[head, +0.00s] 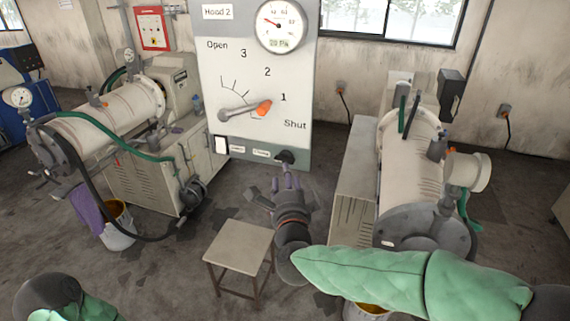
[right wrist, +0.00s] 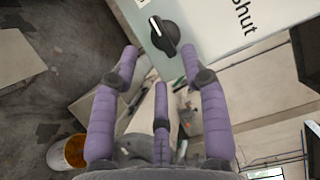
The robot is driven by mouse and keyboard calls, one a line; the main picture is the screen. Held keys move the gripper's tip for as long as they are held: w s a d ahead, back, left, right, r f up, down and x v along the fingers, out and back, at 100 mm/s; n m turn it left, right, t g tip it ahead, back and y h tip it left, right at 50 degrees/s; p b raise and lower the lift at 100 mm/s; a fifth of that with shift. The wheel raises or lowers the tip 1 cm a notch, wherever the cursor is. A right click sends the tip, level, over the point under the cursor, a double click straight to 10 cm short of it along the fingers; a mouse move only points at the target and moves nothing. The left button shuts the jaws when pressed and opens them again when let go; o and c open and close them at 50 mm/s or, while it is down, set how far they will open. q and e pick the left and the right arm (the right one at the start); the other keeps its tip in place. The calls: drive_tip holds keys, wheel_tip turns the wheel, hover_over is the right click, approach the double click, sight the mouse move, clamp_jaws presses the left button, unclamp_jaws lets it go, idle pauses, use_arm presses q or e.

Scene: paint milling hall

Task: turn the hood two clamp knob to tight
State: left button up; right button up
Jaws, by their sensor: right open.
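The Hood 2 panel (head: 225,137) stands upright in the middle of the head view. Its clamp knob (head: 285,157) is small and black, at the panel's lower right beside a small label. In the right wrist view the knob (right wrist: 165,35) is round with a raised grip bar and a white mark. My right gripper (head: 287,173) is open, just below and in front of the knob. In the wrist view its purple fingers (right wrist: 160,62) are spread, with the knob beyond their tips and no contact visible. The knob's tight mark cannot be read. My left gripper is out of view.
The panel also carries a dial gauge (head: 282,25), a lever with an orange tip (head: 263,108) and a white switch (head: 221,144). A stool (head: 240,247) stands below. Mill cylinders stand left (head: 125,108) and right (head: 410,165). A bucket (head: 118,238) stands at left.

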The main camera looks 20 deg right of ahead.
sight(285, 159)
drive_tip(key=p+x, duration=0.1)
drive_tip(key=x, duration=0.4)
drive_tip(key=shift+w, duration=0.35)
clamp_jaws()
